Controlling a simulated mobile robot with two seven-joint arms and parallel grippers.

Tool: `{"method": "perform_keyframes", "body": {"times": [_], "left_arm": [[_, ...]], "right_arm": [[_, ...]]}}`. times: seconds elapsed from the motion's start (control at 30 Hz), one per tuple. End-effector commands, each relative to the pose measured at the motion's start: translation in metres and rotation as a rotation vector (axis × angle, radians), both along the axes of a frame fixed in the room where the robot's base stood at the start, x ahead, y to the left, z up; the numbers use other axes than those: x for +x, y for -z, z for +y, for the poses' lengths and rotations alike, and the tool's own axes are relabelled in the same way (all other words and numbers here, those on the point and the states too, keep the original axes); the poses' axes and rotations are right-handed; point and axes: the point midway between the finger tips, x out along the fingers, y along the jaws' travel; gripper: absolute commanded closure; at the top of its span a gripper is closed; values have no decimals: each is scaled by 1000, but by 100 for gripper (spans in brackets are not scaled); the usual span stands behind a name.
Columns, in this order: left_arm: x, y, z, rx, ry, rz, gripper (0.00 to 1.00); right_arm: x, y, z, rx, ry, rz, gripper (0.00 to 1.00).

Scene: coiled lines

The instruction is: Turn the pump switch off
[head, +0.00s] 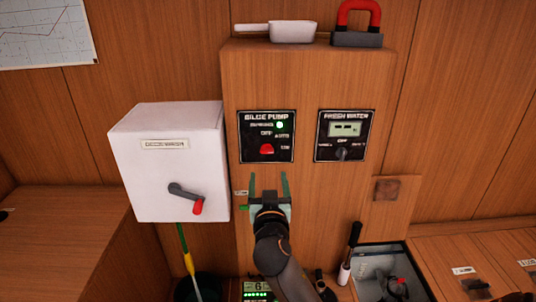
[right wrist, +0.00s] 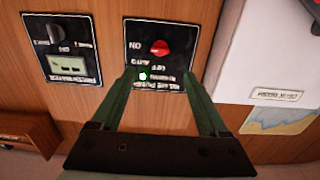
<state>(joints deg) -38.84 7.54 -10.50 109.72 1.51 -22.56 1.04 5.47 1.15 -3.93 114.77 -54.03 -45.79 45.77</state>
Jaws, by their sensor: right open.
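The bilge pump panel (head: 246,142) is a black plate on the wooden column, with a lit green lamp (head: 280,125) and a red switch knob (head: 267,149). Labels reading OFF, AUTO and ON surround the knob; I cannot tell which one it points at. My right gripper (head: 268,178) is open and empty, just below the panel with its fingers pointing up. In the right wrist view the picture is upside down; the red knob (right wrist: 160,47) lies beyond and between the open fingers (right wrist: 159,76), apart from them. My left gripper is not in view.
A fresh water panel (head: 342,118) with a dark knob sits right of the pump panel. A white box (head: 150,185) with a red-tipped lever (head: 187,198) juts out at the left. A white-handled item (head: 293,31) and a red-shackled padlock (head: 358,22) rest on the column top.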

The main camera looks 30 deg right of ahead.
Motion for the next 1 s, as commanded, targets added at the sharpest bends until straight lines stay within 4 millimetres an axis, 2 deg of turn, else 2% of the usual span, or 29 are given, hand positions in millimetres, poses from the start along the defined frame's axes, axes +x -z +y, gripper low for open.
{"method": "perform_keyframes", "body": {"times": [0.4, 0.6, 0.8, 1.0], "left_arm": [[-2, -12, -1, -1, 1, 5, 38], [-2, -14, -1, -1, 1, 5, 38], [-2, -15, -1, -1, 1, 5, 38], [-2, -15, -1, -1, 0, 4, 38]], "right_arm": [[64, -2, -39, -3, -2, 2, 22], [87, -1, -53, -2, -3, 2, 22], [98, 0, -60, -1, -2, 2, 22], [100, 1, -61, -1, -3, 3, 22]]}}
